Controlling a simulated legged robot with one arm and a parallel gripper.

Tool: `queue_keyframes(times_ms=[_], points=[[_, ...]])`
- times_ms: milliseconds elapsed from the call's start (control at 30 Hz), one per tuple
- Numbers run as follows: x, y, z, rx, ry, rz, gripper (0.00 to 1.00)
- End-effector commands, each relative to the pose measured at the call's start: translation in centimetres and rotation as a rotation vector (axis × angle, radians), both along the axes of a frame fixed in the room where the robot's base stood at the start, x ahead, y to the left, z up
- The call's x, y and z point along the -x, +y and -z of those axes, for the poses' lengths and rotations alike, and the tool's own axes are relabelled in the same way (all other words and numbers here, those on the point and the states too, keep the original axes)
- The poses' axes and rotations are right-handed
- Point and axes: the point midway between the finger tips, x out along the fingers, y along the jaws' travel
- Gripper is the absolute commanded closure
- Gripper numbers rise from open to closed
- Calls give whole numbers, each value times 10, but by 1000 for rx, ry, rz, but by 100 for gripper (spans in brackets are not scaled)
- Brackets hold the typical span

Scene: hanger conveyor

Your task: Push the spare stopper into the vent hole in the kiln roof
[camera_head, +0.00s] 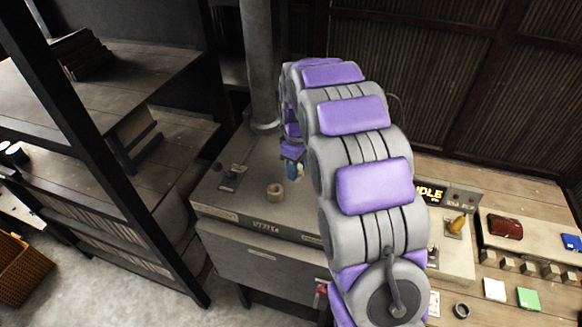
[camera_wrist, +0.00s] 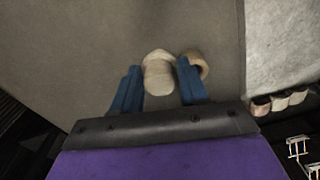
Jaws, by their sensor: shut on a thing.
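The kiln (camera_head: 225,207) is a grey box with a flat roof, left of centre in the head view. A tan ring-shaped collar (camera_head: 275,190), which looks like the vent hole, stands on the roof. My gripper (camera_head: 292,172) is above the roof, slightly right of the collar in the picture. In the wrist view my gripper (camera_wrist: 157,88) has its blue fingers on either side of the cream, round-ended stopper (camera_wrist: 158,72). The collar (camera_wrist: 197,62) shows just right of the stopper, partly hidden behind the right finger. The stopper appears beside the collar, not in it; its height above the roof is unclear.
A grey flue pipe (camera_head: 262,75) rises behind the collar. A small latch-like fitting (camera_head: 231,177) sits on the roof at left.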

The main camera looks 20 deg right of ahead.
Motion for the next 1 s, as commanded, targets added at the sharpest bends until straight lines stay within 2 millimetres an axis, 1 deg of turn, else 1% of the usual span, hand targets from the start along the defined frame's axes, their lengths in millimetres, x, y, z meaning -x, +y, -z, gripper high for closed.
queue_keyframes(times_ms=[33,133,267,367,600,700,767,1000], points=[[0,7,0,-1,0,-5,88],[0,14,-1,6,-1,-4,88],[0,20,-1,12,0,-5,88],[0,16,-1,8,0,-4,88],[0,0,0,-7,0,-4,88],[0,-1,0,-8,0,-3,88],[0,2,0,-7,0,-4,88],[0,25,-1,6,-1,-5,88]])
